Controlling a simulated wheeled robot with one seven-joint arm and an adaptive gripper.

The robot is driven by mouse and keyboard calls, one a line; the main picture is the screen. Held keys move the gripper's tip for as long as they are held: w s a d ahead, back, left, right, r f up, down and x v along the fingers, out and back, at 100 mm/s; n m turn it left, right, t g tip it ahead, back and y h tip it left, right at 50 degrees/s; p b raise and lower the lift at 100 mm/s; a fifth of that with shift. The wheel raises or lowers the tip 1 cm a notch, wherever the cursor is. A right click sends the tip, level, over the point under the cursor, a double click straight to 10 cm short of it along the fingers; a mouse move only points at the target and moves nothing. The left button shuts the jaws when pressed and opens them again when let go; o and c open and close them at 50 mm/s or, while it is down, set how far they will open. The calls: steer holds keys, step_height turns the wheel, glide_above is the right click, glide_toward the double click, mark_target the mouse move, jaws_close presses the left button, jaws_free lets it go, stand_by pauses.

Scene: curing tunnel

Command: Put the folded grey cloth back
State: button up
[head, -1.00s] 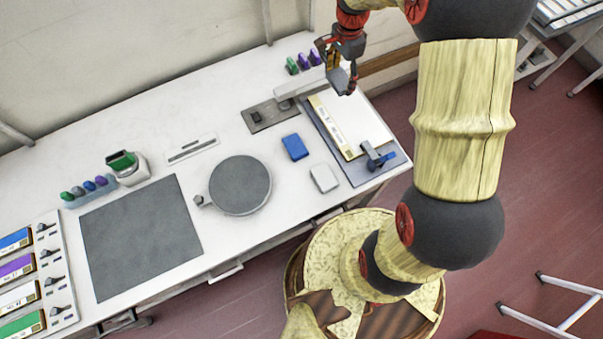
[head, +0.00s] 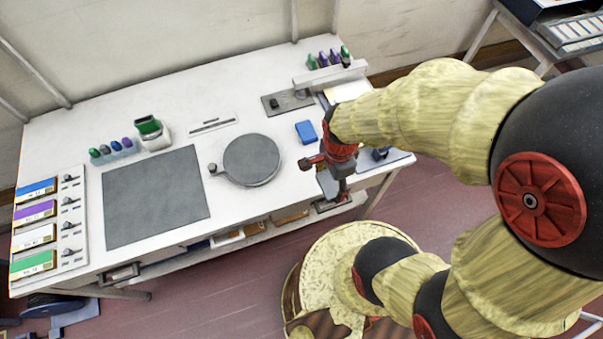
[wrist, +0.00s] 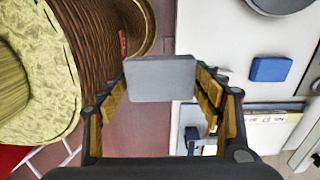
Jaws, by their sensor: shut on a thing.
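The folded grey cloth (wrist: 162,78) is a flat, rounded grey block in the wrist view, held between the two fingers of my gripper (wrist: 165,90). In the head view my gripper (head: 340,188) points down at the front edge of the white table (head: 90,120), right of the round grey plate (head: 250,160). In the wrist view, red floor shows below the cloth, beside the table edge.
A blue block (head: 306,132) lies behind my gripper; it also shows in the wrist view (wrist: 270,69). A board with a blue clamp (wrist: 200,140) lies at the table's right end. A dark grey mat (head: 155,195) covers the left-centre. Several small bottles (head: 323,60) stand at the back.

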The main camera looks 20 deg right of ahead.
steer(key=shift+w+f, duration=0.1)
steer(key=shift+w, duration=0.05)
steer(key=shift+m, duration=0.3)
steer(key=w+f+b, duration=0.1)
steer(key=w+f, duration=0.2)
steer(key=w, duration=0.1)
steer(key=w+a+f+b, duration=0.1)
steer(key=w+f, duration=0.2)
steer(key=w, duration=0.1)
steer(key=w+f+b, duration=0.1)
steer(key=w+f, duration=0.2)
steer(key=w, duration=0.2)
steer(key=shift+w+a, duration=0.1)
steer(key=shift+a, duration=0.1)
steer(key=shift+w+f, duration=0.4)
steer(key=shift+f, duration=0.25)
steer(key=shift+f+b, duration=0.45)
steer(key=shift+f, duration=0.85)
steer(key=shift+f, duration=0.2)
steer(key=o, duration=1.1)
steer(key=shift+r, duration=0.1)
